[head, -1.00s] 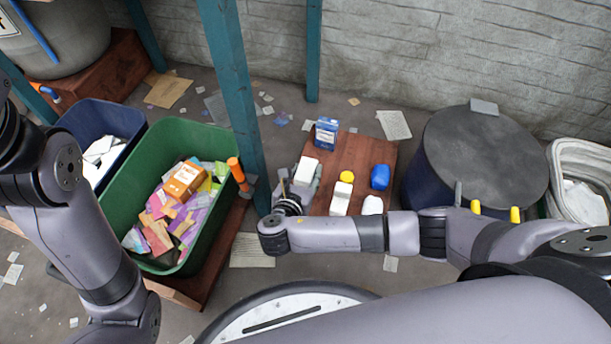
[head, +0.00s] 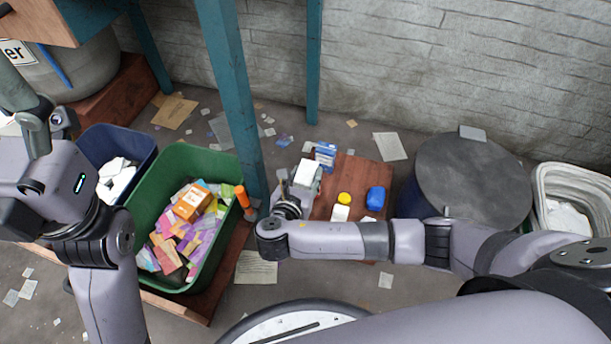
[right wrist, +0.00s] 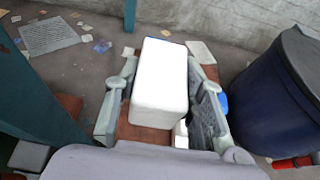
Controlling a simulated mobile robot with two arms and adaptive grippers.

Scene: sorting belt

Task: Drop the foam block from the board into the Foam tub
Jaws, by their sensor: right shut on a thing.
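The white foam block (head: 309,173) is held in my right gripper (head: 304,186), at the left end of the brown board (head: 372,153). In the right wrist view the block (right wrist: 160,85) sits between the two fingers (right wrist: 162,112), with the board below and behind it. The block appears raised off the board. My left gripper (head: 36,122) is at the left edge, partly cut off, and its jaws are unclear. No Foam label is readable. A white tub (head: 590,182) with white contents stands at the far right, and a navy bin (head: 88,152) with white pieces stands left.
The board also bears a blue box (head: 326,152), a yellow-capped white bottle (head: 341,212) and a blue container (head: 375,198). A green bin (head: 178,160) of colourful scraps stands left of a teal post (head: 230,90). A dark lidded drum (head: 475,170) stands between board and white tub.

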